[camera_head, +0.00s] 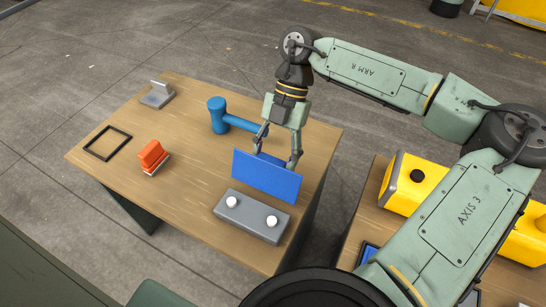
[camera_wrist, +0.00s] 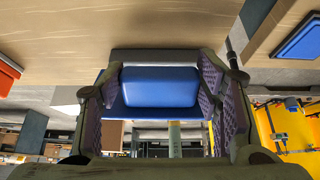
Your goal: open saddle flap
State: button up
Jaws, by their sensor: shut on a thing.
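The saddle flap is a flat blue panel (camera_head: 264,178) standing steeply tilted just behind a grey block (camera_head: 234,212) with two white round knobs (camera_head: 271,220) on the table. My gripper (camera_head: 277,158) comes down from above, with its two fingers at the panel's upper edge. In the wrist view the blue panel (camera_wrist: 160,88) lies between the two ribbed finger pads, and my gripper is shut on it. The panel's lower edge and any hinge are hard to make out.
The wooden table (camera_head: 190,195) also holds a blue mallet (camera_head: 219,116) close behind my gripper, an orange brush (camera_head: 151,155), a black frame (camera_head: 106,143) and a grey metal piece (camera_head: 157,94). A yellow case (camera_head: 410,190) stands on another table at right.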

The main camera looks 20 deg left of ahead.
jog(key=shift+w+f, duration=0.15)
jog(key=shift+f, duration=0.05)
jog(key=shift+c, duration=0.2)
jog(key=o, duration=1.7)
jog(key=shift+r, duration=0.1)
jog(key=v, duration=1.2)
